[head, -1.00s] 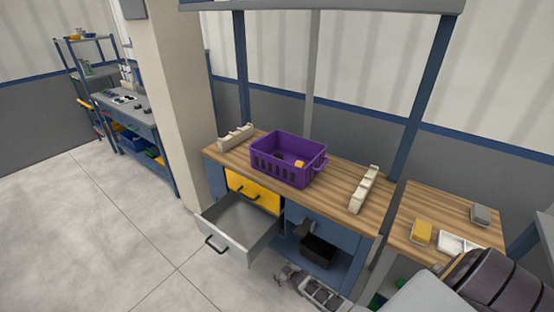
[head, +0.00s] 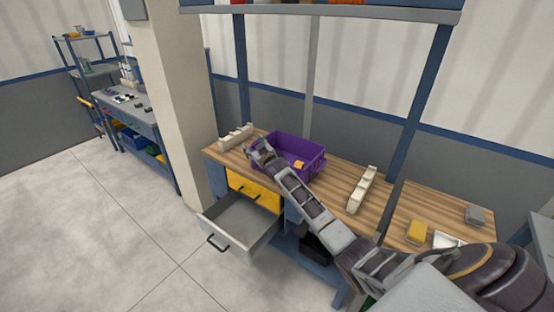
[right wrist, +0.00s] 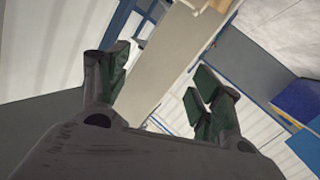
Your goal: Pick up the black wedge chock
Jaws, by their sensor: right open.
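My right gripper (head: 258,149) is open at the left end of the purple crate (head: 312,150) on the wooden workbench, with its arm reaching across the front. Its two fingers also show apart and empty in the right wrist view (right wrist: 160,88). I cannot make out the black wedge chock for certain in any view now; part of the crate's inside is hidden by its wall and my arm. My left gripper is not in view.
Cream notched racks stand left (head: 236,137) and right (head: 362,189) of the crate. An open grey drawer (head: 240,222) sticks out below the workbench (head: 335,178). A black bin (head: 314,248) sits underneath, partly behind my arm. A blue post (head: 424,110) rises at the right.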

